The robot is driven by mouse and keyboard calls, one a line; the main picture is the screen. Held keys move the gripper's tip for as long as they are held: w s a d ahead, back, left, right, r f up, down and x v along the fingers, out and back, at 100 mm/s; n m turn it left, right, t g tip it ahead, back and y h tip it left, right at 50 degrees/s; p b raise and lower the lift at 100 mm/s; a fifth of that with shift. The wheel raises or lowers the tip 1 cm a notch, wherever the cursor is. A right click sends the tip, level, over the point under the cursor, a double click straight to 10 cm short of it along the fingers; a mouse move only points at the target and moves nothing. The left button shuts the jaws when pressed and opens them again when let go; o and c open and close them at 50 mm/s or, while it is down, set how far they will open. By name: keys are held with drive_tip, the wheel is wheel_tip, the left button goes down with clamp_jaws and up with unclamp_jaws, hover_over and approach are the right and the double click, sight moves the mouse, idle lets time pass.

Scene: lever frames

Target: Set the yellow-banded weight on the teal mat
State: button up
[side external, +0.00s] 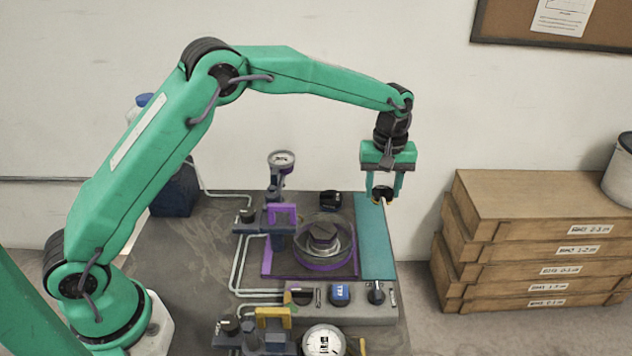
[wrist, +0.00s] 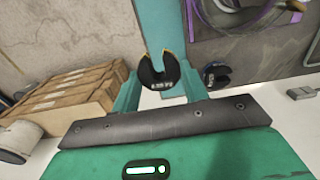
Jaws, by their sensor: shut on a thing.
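The yellow-banded weight (wrist: 158,76) is a black slotted disc with a thin yellow edge and a pale label. My gripper (side external: 383,190) is shut on it and holds it in the air at the far end of the teal mat; the weight's height over the mat is hard to judge. In the wrist view the weight sits between the two green fingers, slot facing up the picture. The teal mat (side external: 376,245) is a bare strip along the table's right side; it also shows in the wrist view (wrist: 158,25) beyond the weight.
A purple-edged plate (side external: 267,262) with a round ring fixture stands left of the mat. A dark weight (side external: 330,200) stands behind it. A grey block (side external: 350,312) with knobs and a dial gauge (side external: 323,341) lie in front. Stacked wooden boxes (side external: 540,240) stand right of the table.

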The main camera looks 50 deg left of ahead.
hover_over(368, 204)
wheel_tip(368, 204, down, 5)
drive_tip(key=shift+f, duration=2.1)
drive_tip(key=shift+f, duration=0.2)
drive_tip(key=o, duration=1.2)
drive_tip(key=shift+c, duration=0.2)
drive_tip(key=shift+r, duration=0.1)
wheel_tip(368, 204, up, 12)
drive_tip(key=shift+r, duration=0.15)
